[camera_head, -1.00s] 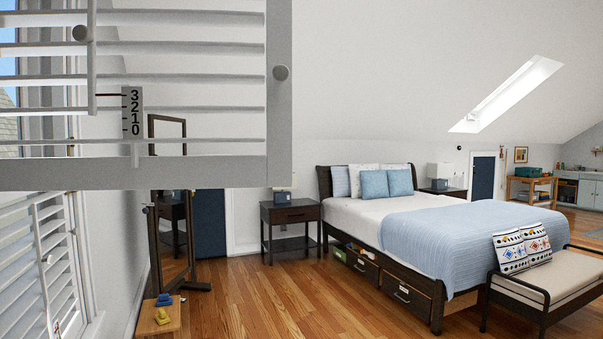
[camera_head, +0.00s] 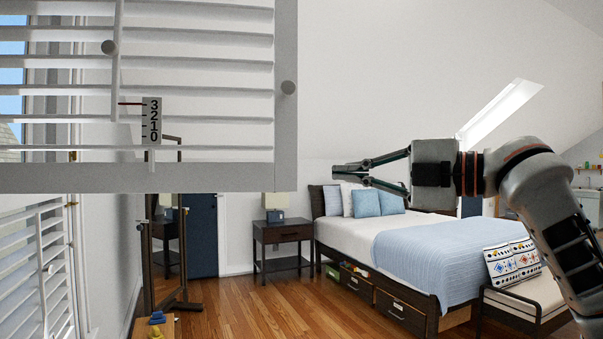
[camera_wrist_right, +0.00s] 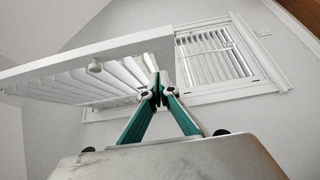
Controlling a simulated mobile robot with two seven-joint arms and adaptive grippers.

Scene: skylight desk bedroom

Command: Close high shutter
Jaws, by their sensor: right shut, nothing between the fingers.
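The high shutter (camera_head: 192,178) is a white louvered panel at the upper left of the head view, standing swung out from the window wall. It has a round grey knob (camera_head: 288,87) on its right frame and a tilt rod with a second knob (camera_head: 108,47). A red pointer is by the 3 on its small scale (camera_head: 152,121). In the wrist view the panel (camera_wrist_right: 60,68) extends left, with its knob (camera_wrist_right: 95,66) showing. My right gripper (camera_head: 350,173) is shut and empty, right of the panel in the head view. Its fingertips (camera_wrist_right: 157,88) overlap the panel's end in the wrist view; contact is unclear. My left gripper is out of view.
A lower shutter (camera_head: 40,260) stands at the left, below the high one. The window (camera_wrist_right: 215,57) shows in the wrist view. A standing mirror (camera_head: 147,260), small wooden stool (camera_head: 150,327), nightstand (camera_head: 282,234) and bed (camera_head: 400,240) stand beyond. Floor between stool and bed is clear.

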